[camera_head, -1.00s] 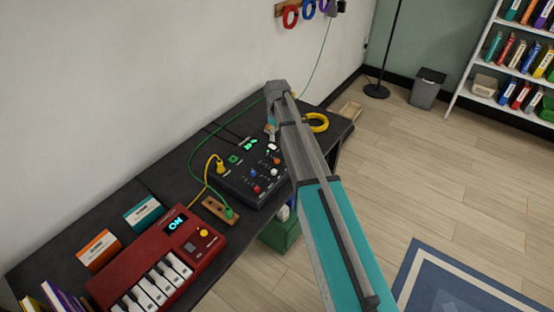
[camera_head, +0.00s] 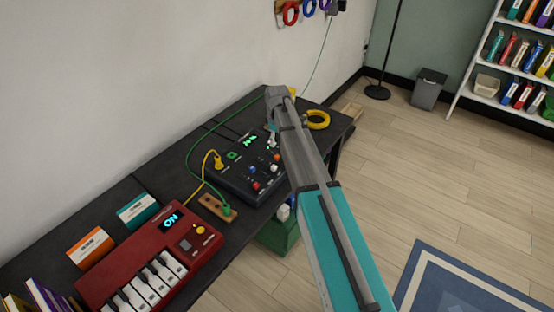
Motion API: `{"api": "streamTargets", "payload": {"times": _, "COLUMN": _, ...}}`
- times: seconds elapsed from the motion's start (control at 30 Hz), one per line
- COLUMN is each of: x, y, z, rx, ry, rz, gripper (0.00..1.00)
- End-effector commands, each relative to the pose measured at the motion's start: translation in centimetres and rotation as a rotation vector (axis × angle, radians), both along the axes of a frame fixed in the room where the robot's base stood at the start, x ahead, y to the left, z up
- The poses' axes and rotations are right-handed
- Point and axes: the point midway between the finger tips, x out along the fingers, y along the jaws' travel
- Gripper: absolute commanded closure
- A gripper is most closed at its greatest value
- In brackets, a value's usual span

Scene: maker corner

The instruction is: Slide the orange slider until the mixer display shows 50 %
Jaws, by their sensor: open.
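The black mixer (camera_head: 240,182) sits on the dark bench, with several coloured knobs and caps. Its green lit display (camera_head: 249,141) is at its far side; the figures are too small to read. An orange cap (camera_head: 277,157), which looks like the orange slider, shows on the right of the mixer, close beside my arm. My gripper (camera_head: 271,138) hangs down from the arm's end over the mixer's far right part, beyond the orange cap. It is open and partly hidden by my arm. I cannot tell whether it touches anything.
A red keyboard (camera_head: 140,262) with a lit ON screen stands at the near left. A green cable (camera_head: 188,155) and a yellow cable (camera_head: 203,185) run beside the mixer. A yellow coil (camera_head: 317,120) lies at the bench's far right. A green bin (camera_head: 279,236) stands below the bench edge.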

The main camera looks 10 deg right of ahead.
Motion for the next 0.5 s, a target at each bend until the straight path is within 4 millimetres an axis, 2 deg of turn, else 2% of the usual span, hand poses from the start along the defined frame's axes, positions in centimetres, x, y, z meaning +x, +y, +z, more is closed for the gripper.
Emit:
{"api": "streamTargets", "payload": {"times": 0.03, "x": 0.0, "y": 0.0, "z": -0.8, "rx": 0.0, "ry": 0.0, "rz": 0.0, "gripper": 0.37}}
{"api": "streamTargets", "payload": {"times": 0.5, "x": 0.0, "y": 0.0, "z": -4.4, "rx": 0.0, "ry": 0.0, "rz": 0.0, "gripper": 0.37}}
